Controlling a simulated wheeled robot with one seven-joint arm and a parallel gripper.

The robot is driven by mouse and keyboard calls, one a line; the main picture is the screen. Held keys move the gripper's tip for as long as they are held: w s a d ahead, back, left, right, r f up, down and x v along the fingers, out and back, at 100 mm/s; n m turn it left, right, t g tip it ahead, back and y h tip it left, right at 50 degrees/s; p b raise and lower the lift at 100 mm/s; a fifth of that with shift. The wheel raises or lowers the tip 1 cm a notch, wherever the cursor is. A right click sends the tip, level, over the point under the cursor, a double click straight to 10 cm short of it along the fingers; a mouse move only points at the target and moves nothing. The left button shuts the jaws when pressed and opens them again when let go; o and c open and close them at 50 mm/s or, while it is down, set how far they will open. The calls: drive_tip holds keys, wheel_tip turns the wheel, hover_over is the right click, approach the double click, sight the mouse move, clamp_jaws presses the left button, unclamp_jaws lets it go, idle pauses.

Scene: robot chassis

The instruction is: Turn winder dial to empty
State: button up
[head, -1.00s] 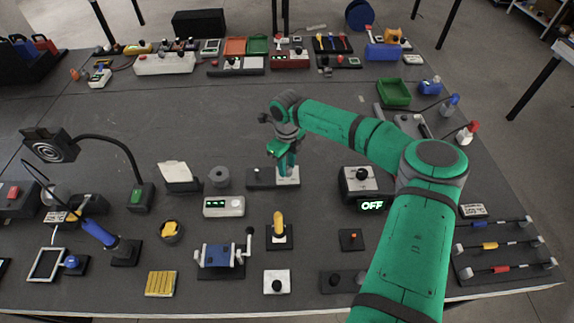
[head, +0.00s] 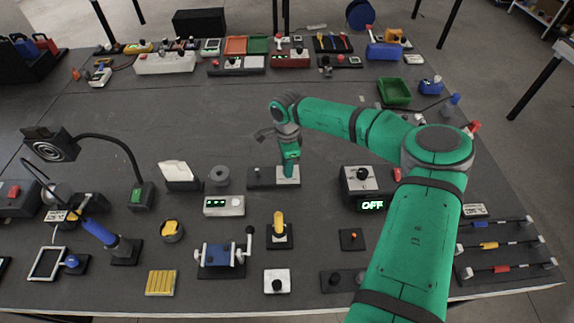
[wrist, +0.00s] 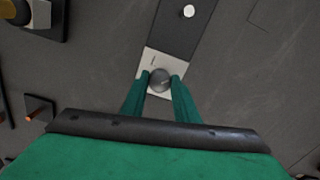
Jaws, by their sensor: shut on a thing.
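The winder dial (wrist: 160,80) is a round grey knob on a pale plate (wrist: 167,61) at one end of a dark base (wrist: 187,27). In the wrist view my gripper (wrist: 160,77) has its two green fingers on opposite sides of the knob, touching it and shut on it. In the head view my gripper (head: 289,177) points down over the pale plate and hides the knob. The base (head: 261,177) extends left of it with a small knob. A tiny mark shows on the plate near the dial, too small to read.
A box with a knob and a lit green display (head: 372,206) stands to the right. A white box with green digits (head: 224,206) is at the front left. A yellow-handled device (head: 279,230) stands in front. Open tabletop lies behind the base.

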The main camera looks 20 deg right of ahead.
drive_tip(key=n, duration=0.4)
drive_tip(key=shift+w+r+n, duration=0.1)
drive_tip(key=shift+r+n, duration=0.1)
drive_tip(key=shift+n, duration=0.1)
drive_tip(key=n, duration=0.4)
drive_tip(key=shift+n, duration=0.3)
drive_tip(key=n, duration=0.4)
drive_tip(key=shift+n, duration=2.4)
drive_tip(key=shift+s+d, duration=0.15)
drive_tip(key=shift+s, duration=0.05)
drive_tip(key=o, duration=1.1)
drive_tip(key=shift+f, duration=0.1)
drive_tip(key=shift+c, duration=0.2)
